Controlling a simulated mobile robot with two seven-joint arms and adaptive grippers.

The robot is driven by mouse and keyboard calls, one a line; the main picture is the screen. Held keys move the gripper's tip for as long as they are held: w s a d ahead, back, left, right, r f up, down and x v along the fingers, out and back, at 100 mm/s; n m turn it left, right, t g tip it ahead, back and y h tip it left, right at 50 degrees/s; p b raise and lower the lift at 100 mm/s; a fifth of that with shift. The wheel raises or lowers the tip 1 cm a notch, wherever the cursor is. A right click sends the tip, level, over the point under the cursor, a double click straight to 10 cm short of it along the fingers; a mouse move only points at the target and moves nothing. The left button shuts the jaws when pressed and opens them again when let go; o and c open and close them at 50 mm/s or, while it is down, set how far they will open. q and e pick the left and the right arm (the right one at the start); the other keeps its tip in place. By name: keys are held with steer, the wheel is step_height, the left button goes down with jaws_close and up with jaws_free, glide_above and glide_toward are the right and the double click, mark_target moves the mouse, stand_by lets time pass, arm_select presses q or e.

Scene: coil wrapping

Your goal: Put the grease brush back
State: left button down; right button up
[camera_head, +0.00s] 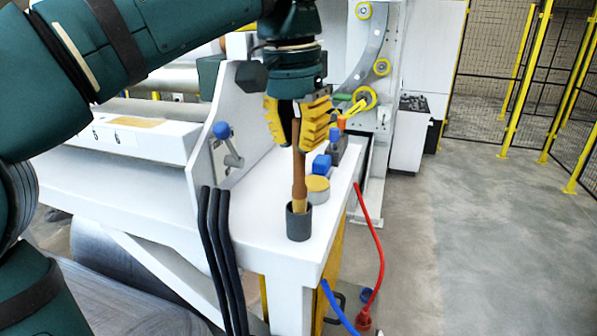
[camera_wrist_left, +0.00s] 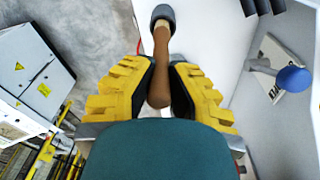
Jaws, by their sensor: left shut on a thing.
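The grease brush (camera_head: 299,180) has a brown wooden handle and stands upright, with its lower end in a dark grey cup (camera_head: 299,221) near the front end of the white bench. My left gripper (camera_head: 298,138), with yellow ribbed fingers, is shut on the upper handle from above. In the left wrist view, the brush handle (camera_wrist_left: 160,68) lies between the two fingers (camera_wrist_left: 160,95) and runs to the grey cup (camera_wrist_left: 162,16). The bristle end is mostly hidden in the cup. My right gripper is not in view.
A round tin with a tan top (camera_head: 317,189) and a blue-topped item (camera_head: 321,165) stand just behind the cup. A blue-knobbed lever (camera_head: 226,144) is on the panel at left. Black hoses (camera_head: 221,255) and a red cable (camera_head: 377,245) hang off the bench.

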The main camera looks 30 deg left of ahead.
mark_target(300, 184)
arm_select(q)
steer(key=shift+f+b, duration=0.4)
steer(key=shift+f, duration=1.75)
steer(key=shift+f, duration=0.15)
steer(key=c, duration=1.1)
jaws_free()
steer(key=r, duration=0.3)
steer(key=r+p, duration=0.1)
steer(key=r, duration=0.6)
steer(key=shift+s+a+r+p, duration=0.15)
steer(key=shift+s+r+p, duration=0.2)
steer(key=shift+s+p, duration=0.05)
steer(key=shift+s+r, duration=0.15)
steer(key=shift+r, duration=0.6)
